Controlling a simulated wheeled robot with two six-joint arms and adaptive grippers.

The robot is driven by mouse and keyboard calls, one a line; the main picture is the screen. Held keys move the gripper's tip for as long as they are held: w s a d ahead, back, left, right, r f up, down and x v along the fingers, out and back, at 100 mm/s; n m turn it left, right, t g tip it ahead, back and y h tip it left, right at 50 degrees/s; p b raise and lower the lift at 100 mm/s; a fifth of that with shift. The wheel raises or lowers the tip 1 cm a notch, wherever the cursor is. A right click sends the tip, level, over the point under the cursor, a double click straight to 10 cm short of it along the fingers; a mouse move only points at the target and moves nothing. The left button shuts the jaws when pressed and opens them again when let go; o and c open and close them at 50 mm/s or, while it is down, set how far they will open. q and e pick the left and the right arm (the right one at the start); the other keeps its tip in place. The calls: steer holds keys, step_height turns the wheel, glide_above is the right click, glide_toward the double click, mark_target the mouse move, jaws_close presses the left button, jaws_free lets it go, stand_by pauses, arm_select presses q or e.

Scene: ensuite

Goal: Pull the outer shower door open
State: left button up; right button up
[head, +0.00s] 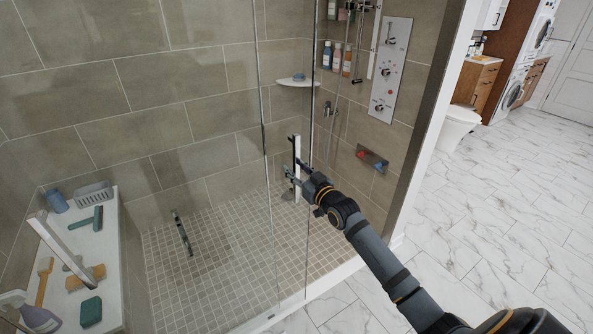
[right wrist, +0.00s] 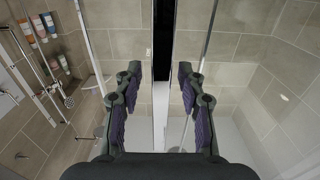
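The shower has clear glass door panels (head: 288,115), with thin vertical edges showing. A white upright bar handle (head: 297,178) with a dark side stands at the right part of the glass. My right gripper (head: 291,171) is at this handle, its arm reaching in from the lower right. In the right wrist view, the gripper (right wrist: 161,90) is open, and the handle (right wrist: 160,110) runs upright between its two fingers. Gaps show between the handle and both purple finger pads. The glass appears closed; its exact panel overlap is hard to tell. My left gripper is not in view.
A white bench (head: 108,240) with brushes, soap and a basket is at the left. Another pale bar (head: 66,252) stands before it. Bottles (head: 336,57) and a shower panel (head: 390,70) are on the back right wall. The marble floor (head: 470,220) at right is clear.

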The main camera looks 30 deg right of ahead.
mark_target(299, 142)
steer(key=shift+r, duration=0.4)
step_height(299, 142, up, 9)
steer(key=shift+r, duration=0.1)
stand_by(0.4)
